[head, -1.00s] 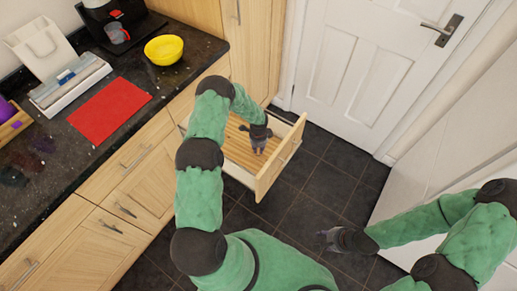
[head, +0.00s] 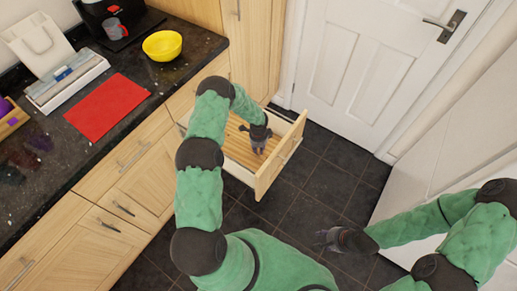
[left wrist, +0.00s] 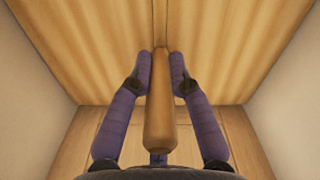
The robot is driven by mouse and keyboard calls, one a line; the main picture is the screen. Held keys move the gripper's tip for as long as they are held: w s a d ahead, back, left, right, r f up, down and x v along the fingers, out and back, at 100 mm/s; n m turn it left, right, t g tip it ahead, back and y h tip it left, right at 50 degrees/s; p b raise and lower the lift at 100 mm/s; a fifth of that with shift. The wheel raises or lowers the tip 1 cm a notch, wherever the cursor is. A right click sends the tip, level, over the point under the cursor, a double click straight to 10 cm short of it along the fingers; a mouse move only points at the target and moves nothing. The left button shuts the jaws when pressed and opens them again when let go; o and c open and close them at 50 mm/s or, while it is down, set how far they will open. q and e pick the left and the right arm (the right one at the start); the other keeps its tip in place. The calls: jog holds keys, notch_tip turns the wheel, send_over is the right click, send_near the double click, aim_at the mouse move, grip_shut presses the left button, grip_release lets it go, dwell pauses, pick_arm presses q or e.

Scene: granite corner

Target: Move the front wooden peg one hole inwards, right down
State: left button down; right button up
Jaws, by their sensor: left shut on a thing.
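The wooden peg (left wrist: 160,115) is a smooth, rounded light-brown stick between the fingers of my left gripper (left wrist: 161,62) in the left wrist view. The gripper is shut on it. In the head view, my left gripper (head: 257,150) is inside the open drawer (head: 283,160), pointing down at its ribbed wooden bottom; the peg is hidden there. I cannot tell whether the peg's far end sits in a hole, and I can make out no holes. My right gripper (head: 324,240) hangs over the dark floor, away from the drawer; its fingers are too small to judge.
The dark granite counter (head: 190,65) lies left of the drawer, with a red mat (head: 106,107), a yellow bowl (head: 162,46) and a mug (head: 114,29). A white door (head: 355,60) stands behind. The tiled floor (head: 315,190) right of the drawer is clear.

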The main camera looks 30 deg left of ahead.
pick_arm(q)
jog(key=shift+f, duration=0.25)
jog(key=c, duration=1.1)
grip_release()
notch_tip(320, 180, up, 12)
